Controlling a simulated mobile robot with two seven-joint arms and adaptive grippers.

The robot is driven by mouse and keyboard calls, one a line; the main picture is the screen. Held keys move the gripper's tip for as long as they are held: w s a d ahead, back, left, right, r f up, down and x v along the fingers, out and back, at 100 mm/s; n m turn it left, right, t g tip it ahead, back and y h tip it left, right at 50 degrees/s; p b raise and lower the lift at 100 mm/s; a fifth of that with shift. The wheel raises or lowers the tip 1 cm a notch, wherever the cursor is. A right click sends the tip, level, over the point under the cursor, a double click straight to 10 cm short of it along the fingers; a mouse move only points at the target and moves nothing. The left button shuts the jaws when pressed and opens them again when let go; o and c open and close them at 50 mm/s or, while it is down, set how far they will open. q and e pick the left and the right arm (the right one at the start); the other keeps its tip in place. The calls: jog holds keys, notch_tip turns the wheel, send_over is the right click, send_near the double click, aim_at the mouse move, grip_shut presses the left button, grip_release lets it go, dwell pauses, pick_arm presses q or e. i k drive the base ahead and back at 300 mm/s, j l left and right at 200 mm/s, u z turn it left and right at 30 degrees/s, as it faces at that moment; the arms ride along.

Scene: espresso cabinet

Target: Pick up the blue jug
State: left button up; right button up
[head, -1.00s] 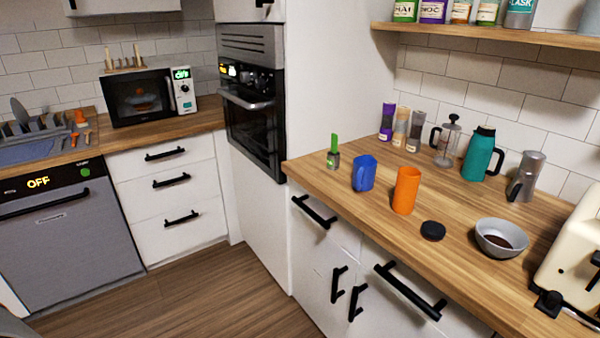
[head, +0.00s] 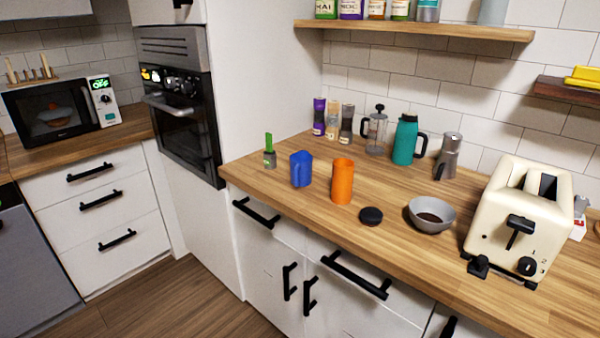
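The blue jug (head: 301,170) stands upright on the wooden counter (head: 290,205), near its front edge at the left end. The jug's handle is hard to make out in this view. Neither of my grippers is in view, and nothing touches the jug.
A black lid (head: 371,216), a grey bowl (head: 431,214) and a cream toaster (head: 517,215) stand along the counter to the right. Behind are a French press (head: 376,132), a teal flask (head: 405,140) and a moka pot (head: 448,156). Black drawer handles (head: 256,213) stick out below the counter edge.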

aim_at(300, 172)
jog(key=i+j+z, duration=0.15)
jog(key=j, duration=0.35)
jog(key=i+j+z, duration=0.15)
jog(key=j, duration=0.35)
jog(key=i+j+z, duration=0.15)
jog(key=j, duration=0.35)
jog(key=j+z, duration=0.15)
jog(key=j, duration=0.4)
jog(key=i, duration=0.05)
